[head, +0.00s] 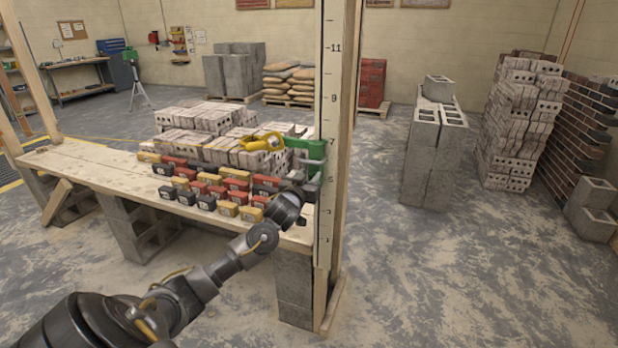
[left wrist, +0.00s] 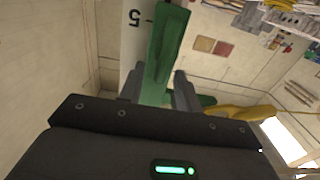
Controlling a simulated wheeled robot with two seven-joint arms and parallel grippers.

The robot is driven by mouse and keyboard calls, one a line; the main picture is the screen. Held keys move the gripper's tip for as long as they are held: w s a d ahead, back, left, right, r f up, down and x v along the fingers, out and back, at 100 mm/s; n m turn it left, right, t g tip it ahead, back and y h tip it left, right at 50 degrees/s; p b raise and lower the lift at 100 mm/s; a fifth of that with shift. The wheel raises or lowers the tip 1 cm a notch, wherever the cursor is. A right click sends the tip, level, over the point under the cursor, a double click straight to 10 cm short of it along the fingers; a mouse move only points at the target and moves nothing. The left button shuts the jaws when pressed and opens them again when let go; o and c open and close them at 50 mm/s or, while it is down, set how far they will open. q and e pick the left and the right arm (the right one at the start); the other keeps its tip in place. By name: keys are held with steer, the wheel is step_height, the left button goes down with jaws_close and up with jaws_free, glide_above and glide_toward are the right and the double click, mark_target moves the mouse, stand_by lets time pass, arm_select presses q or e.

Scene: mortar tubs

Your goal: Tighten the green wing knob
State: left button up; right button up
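A green clamp (head: 305,155) sits on the white, numbered scale of an upright post, near the 7 mark. In the left wrist view the green wing knob (left wrist: 165,52) shows as a long, tilted green bar in front of the scale. My left gripper (head: 306,186) is at the post, just below the clamp. Its two fingers (left wrist: 159,92) stand close on either side of the green bar, with no clear gap. The gripper hides the knob's lower part in the head view. My right gripper is not in view.
The numbered post (head: 327,120) rises at the right end of a wooden bench (head: 90,165). Red, yellow and black blocks (head: 205,187), pale bricks (head: 215,118) and a yellow tool (head: 262,143) lie on the bench left of the clamp. Grey blocks (head: 430,150) stand right, with open floor between.

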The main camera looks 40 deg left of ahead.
arm_select(q)
jaws_close()
